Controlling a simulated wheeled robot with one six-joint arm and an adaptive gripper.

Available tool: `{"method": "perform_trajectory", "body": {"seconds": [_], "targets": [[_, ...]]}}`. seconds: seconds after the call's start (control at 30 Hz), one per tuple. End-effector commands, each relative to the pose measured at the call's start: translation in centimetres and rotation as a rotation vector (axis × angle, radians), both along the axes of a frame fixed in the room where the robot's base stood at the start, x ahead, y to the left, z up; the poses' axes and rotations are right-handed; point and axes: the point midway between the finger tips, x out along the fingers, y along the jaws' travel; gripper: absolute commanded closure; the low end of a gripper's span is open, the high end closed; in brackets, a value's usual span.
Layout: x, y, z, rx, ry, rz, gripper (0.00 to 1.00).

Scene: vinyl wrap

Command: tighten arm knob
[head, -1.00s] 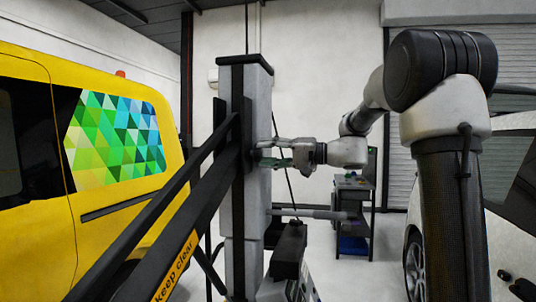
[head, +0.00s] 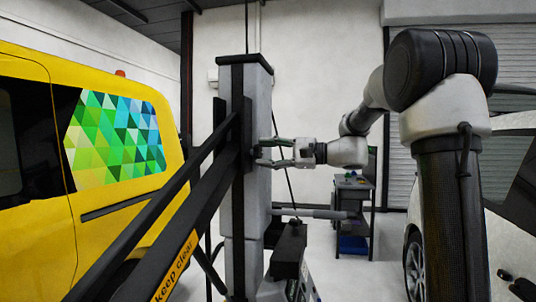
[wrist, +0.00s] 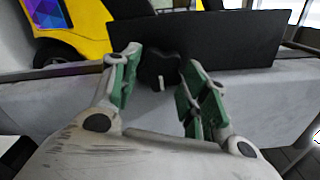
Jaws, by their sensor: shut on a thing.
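The arm knob (wrist: 158,72) is a dark lobed knob with a small pale mark, in front of a black plate in the wrist view. My gripper (wrist: 161,58) has its two green-padded fingers on either side of the knob and is shut on it. In the head view, my gripper (head: 263,153) reaches left to the side of the grey column (head: 258,195). The knob is too small or hidden to make out there.
A yellow van (head: 35,120) with a patterned window stands at the left. Black slanted beams (head: 150,225) cross in front of the column. A white vehicle (head: 512,190) stands at the right. A bench (head: 355,187) is behind.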

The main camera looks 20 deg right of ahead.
Motion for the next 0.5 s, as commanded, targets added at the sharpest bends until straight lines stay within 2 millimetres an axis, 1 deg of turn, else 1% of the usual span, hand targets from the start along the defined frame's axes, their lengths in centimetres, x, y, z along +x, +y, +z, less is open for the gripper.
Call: {"method": "perform_trajectory", "body": {"seconds": [0.2, 0.5], "targets": [[0.01, -0.06, -0.17, 0.021, 0.041, -0.001, 0.79], [0.0, -0.06, -0.2, 0.025, 0.05, -0.001, 0.79]]}}
